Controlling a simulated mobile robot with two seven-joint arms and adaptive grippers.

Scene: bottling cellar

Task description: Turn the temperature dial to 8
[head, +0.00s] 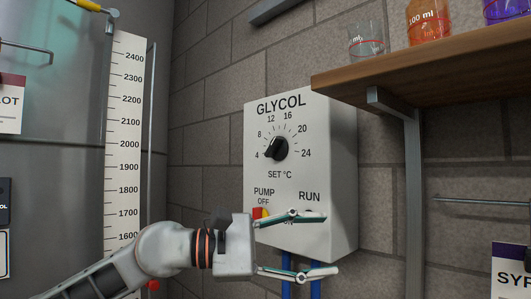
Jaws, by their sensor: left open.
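The temperature dial (277,148) is a black knob on the front of the white GLYCOL box (300,177). Its scale runs from 4 at the left, through 8, 12, 16 and 20, to 24 at the right, with "SET °C" below. The knob's pointer seems to face lower left, near the 4; its exact reading is too small to be sure of. My left gripper (330,243) is open and empty, below the dial and in front of the box's lower part, apart from the dial. My right gripper is not in view.
A red and yellow pump switch (260,213) is partly hidden behind my left gripper. A wooden shelf (430,66) with glassware (428,22) juts out at upper right, on a metal bracket (413,180). Blue pipes (316,289) run below the box. A scale strip (127,130) stands left.

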